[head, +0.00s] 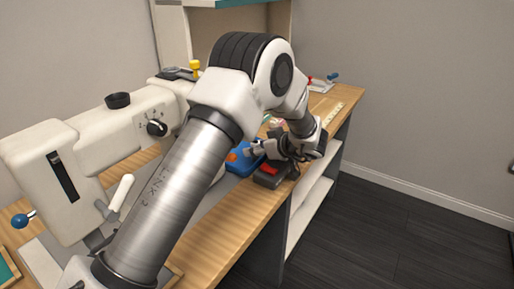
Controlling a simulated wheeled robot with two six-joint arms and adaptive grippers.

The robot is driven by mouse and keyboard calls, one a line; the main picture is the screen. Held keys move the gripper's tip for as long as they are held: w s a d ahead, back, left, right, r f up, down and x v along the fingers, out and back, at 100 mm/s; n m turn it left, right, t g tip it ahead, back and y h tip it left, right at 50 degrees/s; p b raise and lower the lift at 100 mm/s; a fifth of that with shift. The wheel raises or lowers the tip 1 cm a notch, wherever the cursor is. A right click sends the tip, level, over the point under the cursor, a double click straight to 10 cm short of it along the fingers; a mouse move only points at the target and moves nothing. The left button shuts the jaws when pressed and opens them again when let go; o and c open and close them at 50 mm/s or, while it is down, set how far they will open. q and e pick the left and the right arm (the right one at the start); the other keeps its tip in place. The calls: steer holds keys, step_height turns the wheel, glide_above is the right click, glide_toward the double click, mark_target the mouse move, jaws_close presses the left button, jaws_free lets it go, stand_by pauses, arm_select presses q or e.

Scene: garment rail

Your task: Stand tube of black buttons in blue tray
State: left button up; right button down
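The blue tray (236,168) sits on the wooden workbench, just left of my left gripper, with a small orange item in it. My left gripper (256,151) reaches over the bench with its fingers pointing left, at the tray's right side. The fingers are small and dark, and I cannot tell whether they are open or hold anything. I cannot make out the tube of black buttons; my arm covers part of the bench. My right gripper is not in view.
A dark tray (264,181) with a red item stands at the bench's front edge, beside the blue tray. A large cream sewing machine (95,150) fills the left. A pale ruler-like strip (326,109) lies farther back on the bench (225,235). Dark floor (400,215) is clear at right.

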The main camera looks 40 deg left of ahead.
arm_select(q)
steer(key=shift+d+r, duration=0.2)
steer(key=shift+r, duration=0.15)
steer(key=p+v, duration=0.1)
steer(key=v, duration=1)
steer(key=shift+p, duration=0.35)
steer(key=shift+s+d+r, duration=0.1)
steer(key=shift+d+r, duration=0.05)
steer(key=shift+d, duration=0.05)
